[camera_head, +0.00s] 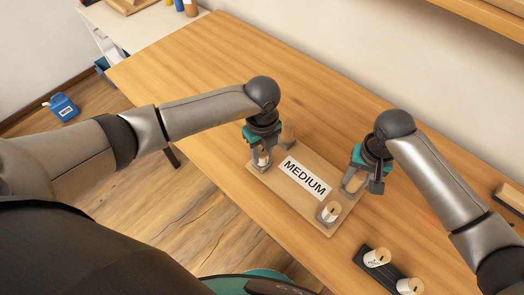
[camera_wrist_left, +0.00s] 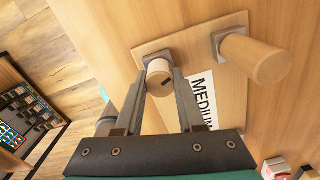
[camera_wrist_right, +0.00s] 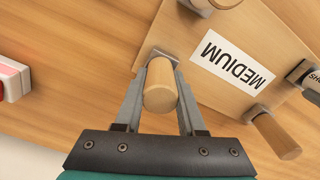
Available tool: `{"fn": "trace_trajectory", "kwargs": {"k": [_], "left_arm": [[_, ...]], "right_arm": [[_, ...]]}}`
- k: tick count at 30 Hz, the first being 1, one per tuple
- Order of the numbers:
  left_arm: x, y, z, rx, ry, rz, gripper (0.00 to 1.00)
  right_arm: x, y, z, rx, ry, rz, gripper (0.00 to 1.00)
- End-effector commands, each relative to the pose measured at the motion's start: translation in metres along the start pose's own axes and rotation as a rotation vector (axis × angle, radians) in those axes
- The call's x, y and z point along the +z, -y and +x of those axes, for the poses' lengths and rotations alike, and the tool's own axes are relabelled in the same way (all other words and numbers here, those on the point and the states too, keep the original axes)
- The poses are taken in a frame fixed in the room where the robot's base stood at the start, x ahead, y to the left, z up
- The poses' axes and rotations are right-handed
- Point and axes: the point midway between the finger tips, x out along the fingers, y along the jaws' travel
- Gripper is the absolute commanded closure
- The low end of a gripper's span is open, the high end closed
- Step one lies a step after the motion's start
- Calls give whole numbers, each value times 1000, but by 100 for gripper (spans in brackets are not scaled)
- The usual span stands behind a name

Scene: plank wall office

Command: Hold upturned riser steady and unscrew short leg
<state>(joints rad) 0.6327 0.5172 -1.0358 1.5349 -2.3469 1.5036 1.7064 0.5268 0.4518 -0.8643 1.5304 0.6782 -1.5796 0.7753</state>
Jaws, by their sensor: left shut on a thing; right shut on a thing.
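The upturned riser (camera_head: 296,210) lies on the table, its MEDIUM label up and legs standing at its corners. Partly cut-off lettering shows on this leg in the right wrist view (camera_wrist_right: 314,88). My right gripper (camera_head: 357,181) is shut on the plain far-right leg (camera_wrist_right: 160,88). The far-left leg (camera_wrist_left: 255,58) and the near-right leg (camera_head: 329,212) stand free of both grippers.
A black holder (camera_head: 364,264) with two pale, labelled cylinders lies at the table's near right. A wood-and-dark block (camera_head: 510,197) lies at the right edge. A blue jug (camera_head: 62,106) stands on the floor. The table left of the riser is clear.

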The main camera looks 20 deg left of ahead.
Motion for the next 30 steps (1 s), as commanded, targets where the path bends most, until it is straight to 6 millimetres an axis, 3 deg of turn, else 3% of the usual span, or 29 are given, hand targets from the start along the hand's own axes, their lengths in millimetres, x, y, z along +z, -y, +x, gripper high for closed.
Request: {"fn": "trace_trajectory", "kwargs": {"k": [8,19,30], "left_arm": [[-1,-1,2,3,-3,-31,100],[-2,-1,2,4,-4,-413,100],[-2,-1,1,4,-3,-450,100]], "right_arm": [[0,0,0,-1,-1,0,100],[0,0,0,-1,-1,0,100],[0,0,0,-1,-1,0,100]]}}
